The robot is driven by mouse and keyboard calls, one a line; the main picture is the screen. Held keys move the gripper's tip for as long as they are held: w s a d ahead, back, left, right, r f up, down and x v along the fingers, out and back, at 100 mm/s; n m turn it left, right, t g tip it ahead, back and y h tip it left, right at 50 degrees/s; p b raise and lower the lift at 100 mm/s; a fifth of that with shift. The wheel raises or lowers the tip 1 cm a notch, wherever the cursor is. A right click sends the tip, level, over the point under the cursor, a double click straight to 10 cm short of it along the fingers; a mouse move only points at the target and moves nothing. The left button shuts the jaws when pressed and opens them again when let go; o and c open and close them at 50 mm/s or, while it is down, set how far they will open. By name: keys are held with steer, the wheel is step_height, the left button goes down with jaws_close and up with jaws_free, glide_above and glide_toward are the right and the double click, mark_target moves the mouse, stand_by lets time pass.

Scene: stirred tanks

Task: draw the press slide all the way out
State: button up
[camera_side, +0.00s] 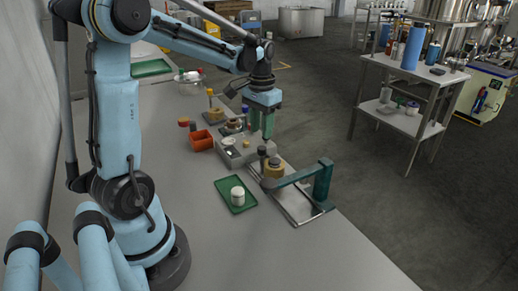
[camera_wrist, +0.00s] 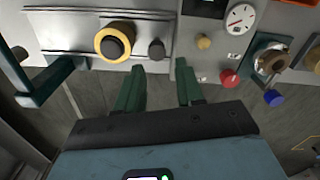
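The press stands on the bench's right edge, with a teal frame (camera_side: 322,187) and metal rails (camera_side: 297,207). A brass ring with a dark centre (camera_side: 275,169) sits on the slide, near the rails' far end; it also shows in the wrist view (camera_wrist: 114,42). A small dark knob (camera_wrist: 156,50) stands beside the ring. My gripper (camera_side: 262,136) is above the bench near the rails' far end. In the wrist view its green fingers (camera_wrist: 160,88) are apart with nothing between them. The knob lies ahead of the gap, apart from the fingers.
A grey control box (camera_side: 232,155) adjoins the rails, with a gauge (camera_wrist: 240,18), a red knob (camera_wrist: 229,77) and a brass knob (camera_wrist: 204,42). A green tray (camera_side: 222,187) holds a white cylinder (camera_side: 237,195). An orange bin (camera_side: 200,140) stands left. The near bench is clear.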

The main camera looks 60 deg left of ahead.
step_height(320, 180, up, 7)
steer(key=shift+f, duration=0.2)
stand_by(0.4)
steer(key=s+d+f+m+t, duration=0.1)
steer(key=s+d+f+t, duration=0.1)
steer(key=d, duration=0.6)
steer(key=s+d+f+m+t, duration=0.2)
steer(key=s+d+t, duration=0.2)
steer(key=d, duration=0.5)
steer(key=shift+t, duration=0.6)
steer(key=shift+r, duration=0.1)
